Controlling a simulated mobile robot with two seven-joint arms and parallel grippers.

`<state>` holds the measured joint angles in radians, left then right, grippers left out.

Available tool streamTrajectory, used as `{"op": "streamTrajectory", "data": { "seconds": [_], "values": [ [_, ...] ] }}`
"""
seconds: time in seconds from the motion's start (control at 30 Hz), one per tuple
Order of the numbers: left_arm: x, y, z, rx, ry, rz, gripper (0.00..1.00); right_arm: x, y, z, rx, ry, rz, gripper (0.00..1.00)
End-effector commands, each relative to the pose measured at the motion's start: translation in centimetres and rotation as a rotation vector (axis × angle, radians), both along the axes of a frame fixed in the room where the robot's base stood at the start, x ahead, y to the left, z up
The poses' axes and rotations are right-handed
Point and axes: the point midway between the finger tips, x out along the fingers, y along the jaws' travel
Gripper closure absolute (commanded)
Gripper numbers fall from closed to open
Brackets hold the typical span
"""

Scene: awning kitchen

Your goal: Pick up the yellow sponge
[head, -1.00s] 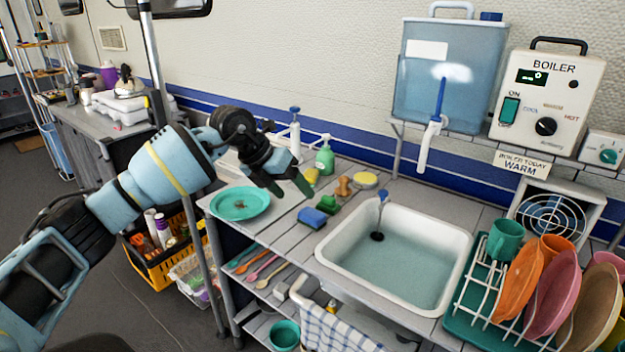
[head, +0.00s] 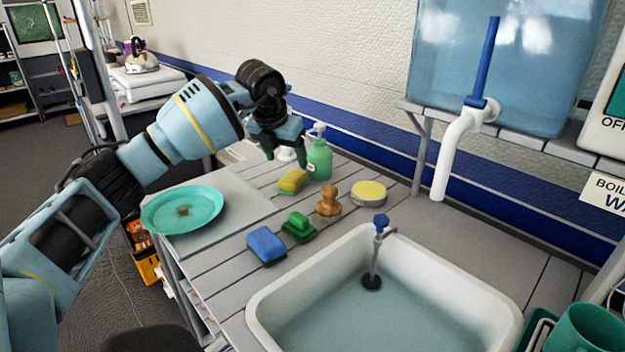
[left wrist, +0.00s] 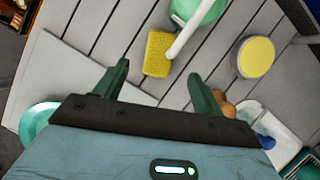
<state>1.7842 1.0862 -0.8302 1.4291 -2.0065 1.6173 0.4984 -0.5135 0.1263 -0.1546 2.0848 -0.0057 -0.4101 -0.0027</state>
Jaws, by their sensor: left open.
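The yellow sponge (head: 293,181) lies on the grey slatted counter, in front of the green soap bottle (head: 319,158). My left gripper (head: 286,155) is open and empty, above and behind the sponge in the head view. In the left wrist view, the sponge (left wrist: 157,54) shows beyond and between the two spread green fingers (left wrist: 158,72), apart from them. A white spout crosses over part of the bottle and the sponge's edge there. My right gripper is not in view.
A blue sponge (head: 266,246), a green scrubber (head: 299,227), a wooden-handled brush (head: 329,201) and a round yellow-topped tin (head: 369,193) stand near the sponge. A teal plate (head: 182,209) is on the left. The water-filled sink (head: 262,313) is in front.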

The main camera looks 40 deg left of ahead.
Motion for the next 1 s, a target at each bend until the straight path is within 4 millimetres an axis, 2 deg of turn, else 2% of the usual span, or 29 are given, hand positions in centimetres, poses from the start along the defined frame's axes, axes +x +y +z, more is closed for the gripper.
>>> {"op": "streamTrajectory", "data": {
  "seconds": [0.2, 0.33, 0.5, 0.67, 1.0],
  "values": [
    [0.0, 0.1, -0.1, 0.001, 0.000, 0.003, 0.31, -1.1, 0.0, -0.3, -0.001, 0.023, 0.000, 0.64],
    [0.4, 0.2, -1.0, 0.001, 0.001, 0.003, 0.31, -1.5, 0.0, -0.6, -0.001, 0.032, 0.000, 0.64],
    [0.9, 0.3, -2.4, 0.000, 0.000, 0.002, 0.31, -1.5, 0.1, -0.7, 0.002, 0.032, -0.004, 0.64],
    [1.0, 0.4, -2.7, 0.000, 0.000, 0.002, 0.31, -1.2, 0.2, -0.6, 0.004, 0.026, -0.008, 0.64],
    [2.3, 0.7, -6.8, 0.000, 0.002, 0.001, 0.31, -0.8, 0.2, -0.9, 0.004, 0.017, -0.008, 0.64]
  ]
}}
